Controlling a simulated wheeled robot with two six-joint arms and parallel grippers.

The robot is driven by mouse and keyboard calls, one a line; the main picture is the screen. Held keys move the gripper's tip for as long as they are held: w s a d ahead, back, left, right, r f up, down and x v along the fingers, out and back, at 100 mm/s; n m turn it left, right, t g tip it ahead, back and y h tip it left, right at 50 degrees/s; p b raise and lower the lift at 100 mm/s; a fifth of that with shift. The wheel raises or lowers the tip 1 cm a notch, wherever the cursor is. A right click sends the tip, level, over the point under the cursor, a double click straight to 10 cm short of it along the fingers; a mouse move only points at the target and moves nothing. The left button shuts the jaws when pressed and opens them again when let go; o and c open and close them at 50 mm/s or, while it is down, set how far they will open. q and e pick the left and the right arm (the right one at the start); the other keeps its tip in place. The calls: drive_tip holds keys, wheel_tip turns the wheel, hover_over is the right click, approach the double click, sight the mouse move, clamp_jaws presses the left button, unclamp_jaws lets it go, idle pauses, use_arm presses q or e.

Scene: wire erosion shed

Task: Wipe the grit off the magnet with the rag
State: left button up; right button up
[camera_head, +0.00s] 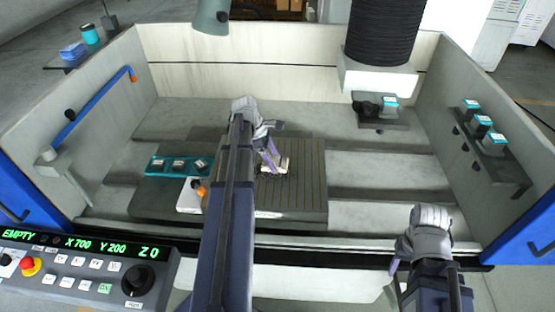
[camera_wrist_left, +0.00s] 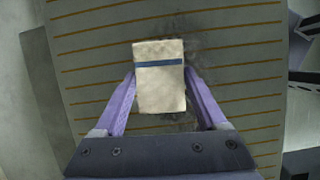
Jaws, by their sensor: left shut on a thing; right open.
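The rag (camera_wrist_left: 160,92) is a cream folded pad with a blue stripe. My left gripper (camera_wrist_left: 160,85) is shut on it, a purple finger on either side. In the head view the rag (camera_head: 284,165) shows at the tips of the left gripper (camera_head: 275,160), low over the magnet. The magnet (camera_head: 300,190) is a grey plate with thin brown lines, and fills much of the left wrist view (camera_wrist_left: 90,75). Dark grit (camera_wrist_left: 205,48) smudges its surface around the rag. Whether the rag touches the plate I cannot tell. My right gripper (camera_head: 395,268) is open and empty at the lower right, outside the tank.
A teal holder (camera_head: 152,167) with several small blocks lies left of the magnet, near a white block with an orange knob (camera_head: 198,188). A black bellows column (camera_head: 383,30) hangs at the back right. A control panel (camera_head: 80,270) stands front left. Tank walls surround the work area.

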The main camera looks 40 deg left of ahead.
sight(257, 165)
use_arm(q)
drive_tip(key=shift+s+a, duration=0.6)
drive_tip(key=shift+a, duration=0.35)
drive_tip(key=shift+s+a, duration=0.5)
drive_tip(key=shift+a, duration=0.25)
drive_tip(key=shift+s+a, duration=0.45)
drive_tip(key=shift+a, duration=0.25)
drive_tip(key=shift+s+a, duration=0.45)
drive_tip(key=shift+a, duration=0.35)
drive_tip(key=shift+s+a, duration=0.45)
drive_tip(key=shift+a, duration=0.3)
drive_tip(key=shift+s+a, duration=0.45)
drive_tip(key=shift+a, duration=0.25)
drive_tip(key=shift+s+a, duration=0.4)
drive_tip(key=shift+a, duration=0.3)
drive_tip(key=shift+s+d+f, duration=0.1)
drive_tip(key=shift+s+d, duration=0.45)
drive_tip(key=shift+s, duration=0.25)
drive_tip(key=shift+d, duration=0.15)
